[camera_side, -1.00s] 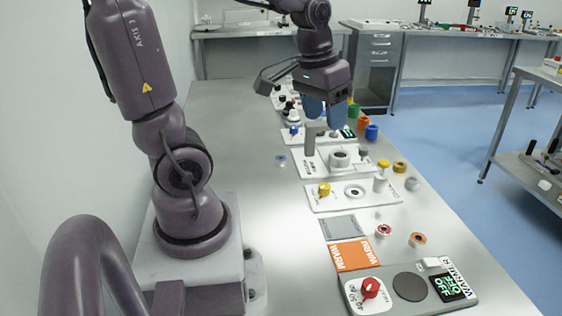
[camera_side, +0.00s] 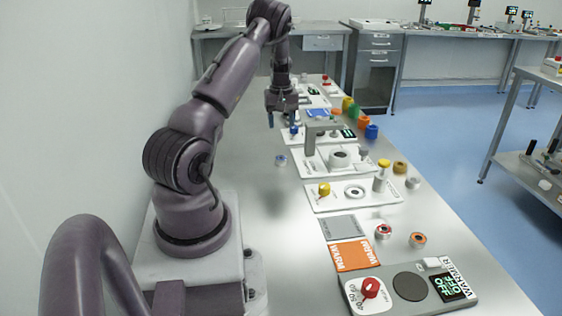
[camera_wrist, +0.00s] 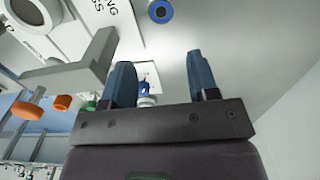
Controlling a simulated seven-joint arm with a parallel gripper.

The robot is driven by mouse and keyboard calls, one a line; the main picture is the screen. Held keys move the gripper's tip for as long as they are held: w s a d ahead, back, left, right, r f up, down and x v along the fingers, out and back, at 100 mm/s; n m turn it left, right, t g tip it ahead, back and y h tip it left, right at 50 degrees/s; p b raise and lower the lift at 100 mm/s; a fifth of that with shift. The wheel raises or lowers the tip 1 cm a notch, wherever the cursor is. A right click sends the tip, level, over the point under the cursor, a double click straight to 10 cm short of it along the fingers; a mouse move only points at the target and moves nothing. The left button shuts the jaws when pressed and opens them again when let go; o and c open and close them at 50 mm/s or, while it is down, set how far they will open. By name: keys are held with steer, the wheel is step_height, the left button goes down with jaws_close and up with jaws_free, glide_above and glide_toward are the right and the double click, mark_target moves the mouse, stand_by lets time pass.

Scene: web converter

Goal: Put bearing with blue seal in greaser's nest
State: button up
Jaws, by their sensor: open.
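The bearing with blue seal (camera_side: 281,160) lies flat on the bench, left of the row of white stations. It also shows at the top edge of the wrist view (camera_wrist: 160,11), ahead of and between the fingers. My gripper (camera_side: 282,118) is open and empty, above the bench and farther back than the bearing; its two blue fingers stand apart in the wrist view (camera_wrist: 158,70). A white plate with a yellow knob and a ring-shaped nest (camera_side: 355,191) may be the greaser; its label is not readable.
A grey-framed press station (camera_side: 310,142) stands right of the bearing. Red-marked bearings (camera_side: 383,231) lie near the warmer (camera_side: 465,286). Coloured rings and cups (camera_side: 371,131) line the right edge.

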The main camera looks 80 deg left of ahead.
mark_target(281, 158)
steer(key=f, duration=1.2)
steer(key=shift+s+d+f, duration=0.1)
steer(key=shift+d+f, duration=0.1)
steer(key=shift+f, duration=0.1)
steer(key=c, duration=0.8)
steer(key=shift+r, duration=0.1)
